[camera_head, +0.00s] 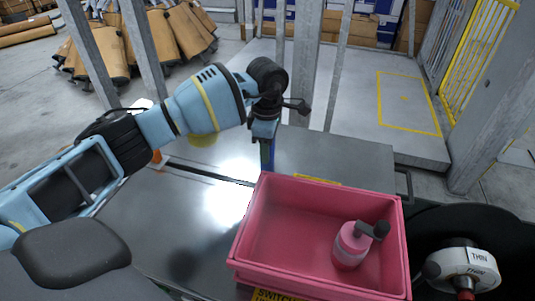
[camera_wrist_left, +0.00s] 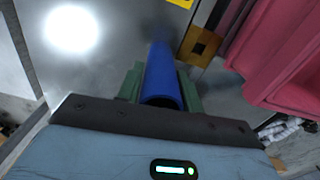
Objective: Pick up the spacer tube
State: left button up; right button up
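The spacer tube (camera_wrist_left: 161,72) is a blue hollow tube. In the left wrist view it lies between the two green fingers of my left gripper (camera_wrist_left: 161,90), with its dark open end facing the palm. The fingers sit close against both sides of it. In the head view my left gripper (camera_head: 265,132) points down over the metal table, and the blue tube (camera_head: 267,156) shows upright below it. The tube's lower end is partly hidden by the pink bin's edge. My right gripper is not in view.
A pink bin (camera_head: 240,240) stands just right of the tube, holding a pink bottle (camera_head: 350,248) with a dark nozzle. A white item marked THIN (camera_head: 468,262) is at lower right. Metal posts (camera_head: 303,65) rise behind. The table's left part (camera_head: 150,225) is clear.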

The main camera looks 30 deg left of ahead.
pick_arm(q)
jog(key=c, duration=0.5)
notch_tip(320, 180, up, 10)
jog(key=shift+r+p, duration=0.1)
jog(key=shift+p, duration=0.25)
jog(key=shift+c, duration=0.2)
